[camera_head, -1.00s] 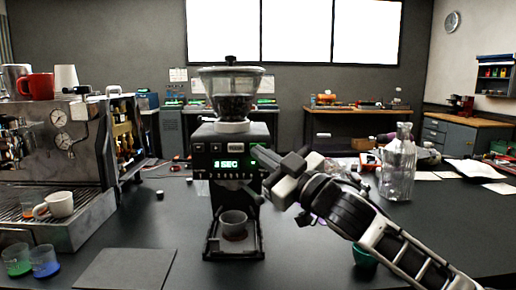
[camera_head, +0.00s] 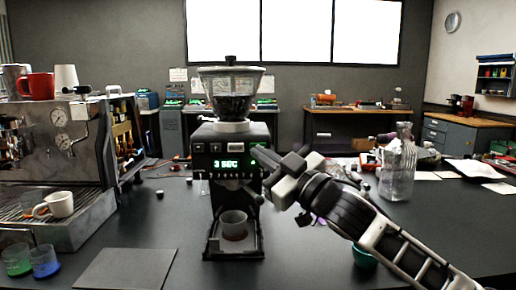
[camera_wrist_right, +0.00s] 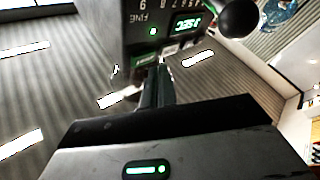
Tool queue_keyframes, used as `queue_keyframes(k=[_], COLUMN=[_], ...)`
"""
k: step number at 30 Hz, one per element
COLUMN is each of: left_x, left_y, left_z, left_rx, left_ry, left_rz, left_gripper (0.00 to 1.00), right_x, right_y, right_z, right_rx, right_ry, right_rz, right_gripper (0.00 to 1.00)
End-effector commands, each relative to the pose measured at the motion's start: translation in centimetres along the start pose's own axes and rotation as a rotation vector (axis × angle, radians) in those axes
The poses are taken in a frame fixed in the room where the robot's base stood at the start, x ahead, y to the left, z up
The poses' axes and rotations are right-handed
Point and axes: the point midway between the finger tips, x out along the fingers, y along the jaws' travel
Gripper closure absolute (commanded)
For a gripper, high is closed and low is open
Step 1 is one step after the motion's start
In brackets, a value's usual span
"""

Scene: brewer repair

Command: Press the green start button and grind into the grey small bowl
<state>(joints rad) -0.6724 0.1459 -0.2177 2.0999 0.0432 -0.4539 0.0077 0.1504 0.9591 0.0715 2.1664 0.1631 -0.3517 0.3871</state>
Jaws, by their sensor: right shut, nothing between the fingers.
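The black coffee grinder (camera_head: 240,147) stands in the middle of the counter, with a clear hopper (camera_head: 230,92) of dark beans on top. Its display (camera_head: 225,163) reads 3 SEC. A green light, the start button (camera_head: 253,163), glows right of the display; a green light also shows in the right wrist view (camera_wrist_right: 153,31). The grey small bowl (camera_head: 233,218) stands upright on the grinder's base under the spout. My right gripper (camera_head: 259,154) is shut and empty, its tips close to the front panel by the green light. Contact is unclear. My left gripper is out of view.
An espresso machine (camera_head: 60,150) stands at the left with cups on it. Green and blue cups (camera_head: 45,262) and a dark mat (camera_head: 125,268) are at front left.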

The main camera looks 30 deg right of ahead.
Motion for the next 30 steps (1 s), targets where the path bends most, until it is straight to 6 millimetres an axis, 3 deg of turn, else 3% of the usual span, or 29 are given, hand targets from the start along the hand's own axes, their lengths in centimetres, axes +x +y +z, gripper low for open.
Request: queue_keyframes(k=[30], left_x=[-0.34], left_y=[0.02], left_z=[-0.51], left_rx=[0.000], left_ry=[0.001], left_rz=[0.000], left_gripper=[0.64], right_x=[0.60], right_y=[0.44], right_z=[0.42], right_rx=[0.000], right_ry=[0.000], right_rz=[0.000], right_gripper=[1.00])
